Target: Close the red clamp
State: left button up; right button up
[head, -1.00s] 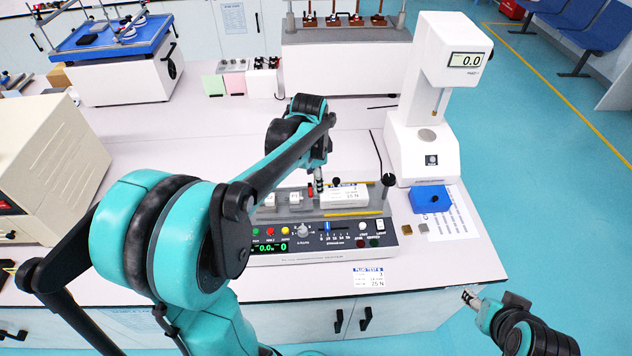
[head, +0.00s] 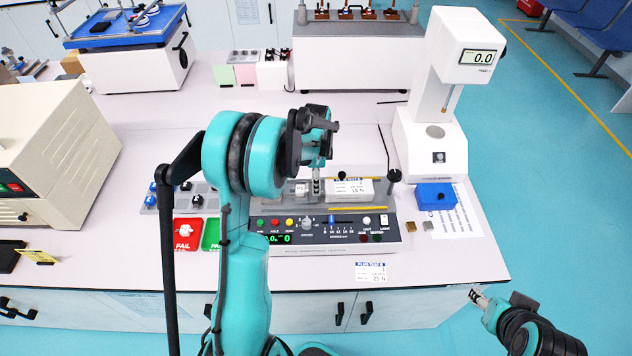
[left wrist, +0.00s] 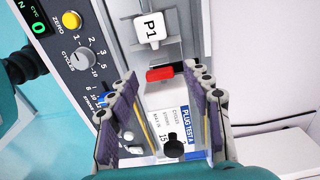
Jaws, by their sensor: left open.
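The red clamp (left wrist: 160,73) shows in the left wrist view as a small red bar between the white P1 block (left wrist: 150,30) and the PLUG TEST A label (left wrist: 180,125). My left gripper (left wrist: 158,78) is open, with one finger on each side of the clamp in that view. I cannot tell whether the fingers touch it. In the head view my left gripper (head: 316,185) points down over the insertion tester (head: 330,248) and hides the clamp. My right gripper (head: 479,297) hangs beyond the table's front right edge, away from the tester; its opening is too small to judge.
The tester's panel has several buttons and a knob (left wrist: 79,56). A black-knobbed lever (head: 394,176) stands at its right, near a blue block (head: 435,196) and a white force gauge (head: 430,150). FAIL (head: 187,234) and PASS trays lie left. The table's front right is mostly clear.

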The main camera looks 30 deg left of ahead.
pick_arm(q)
jog(key=shift+f, duration=0.1)
grip_shut()
